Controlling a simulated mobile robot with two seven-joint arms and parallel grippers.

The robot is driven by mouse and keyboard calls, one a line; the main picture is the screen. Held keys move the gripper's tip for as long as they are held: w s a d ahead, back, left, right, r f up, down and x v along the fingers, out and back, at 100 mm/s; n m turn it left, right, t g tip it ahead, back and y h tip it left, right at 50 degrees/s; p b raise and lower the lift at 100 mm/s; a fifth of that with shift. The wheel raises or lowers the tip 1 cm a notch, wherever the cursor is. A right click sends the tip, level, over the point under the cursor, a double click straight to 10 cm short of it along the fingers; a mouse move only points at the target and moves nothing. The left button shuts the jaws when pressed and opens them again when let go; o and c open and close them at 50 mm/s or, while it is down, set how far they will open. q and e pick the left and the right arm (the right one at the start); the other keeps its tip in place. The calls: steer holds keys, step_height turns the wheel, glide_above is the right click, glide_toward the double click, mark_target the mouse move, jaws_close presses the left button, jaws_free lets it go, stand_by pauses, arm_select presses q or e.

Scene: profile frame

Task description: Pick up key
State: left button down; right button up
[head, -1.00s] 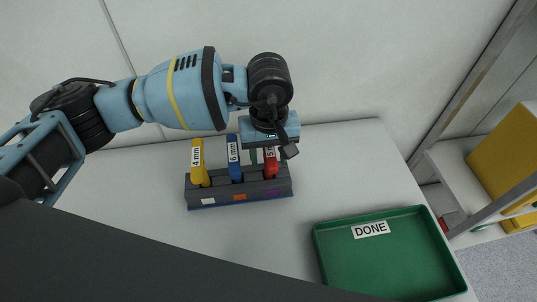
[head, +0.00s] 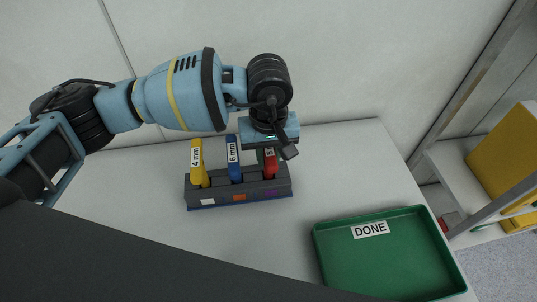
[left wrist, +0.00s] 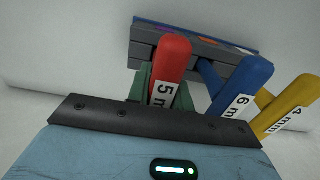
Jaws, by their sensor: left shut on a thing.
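The red 5 mm key (head: 271,168) stands upright in the right slot of a dark grey holder (head: 240,196). It also shows in the left wrist view (left wrist: 170,62), with its label partly covered. My left gripper (head: 266,156) is above the holder and shut on the red key's upper part. My right gripper is out of view.
A green tray (head: 322,262) labelled DONE (head: 370,229) lies at the front right of the white table (head: 340,165). A wall stands close behind the table. Shelves with yellow boxes (head: 508,150) are at the far right. The table between holder and tray is clear.

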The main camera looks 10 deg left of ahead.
arm_select(q)
step_height(320, 180, up, 10)
steer(key=shift+f+b, duration=0.25)
steer(key=shift+b, duration=0.05)
steer(key=shift+r, duration=0.1)
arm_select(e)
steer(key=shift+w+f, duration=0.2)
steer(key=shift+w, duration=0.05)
arm_select(q)
steer(key=shift+r, duration=0.1)
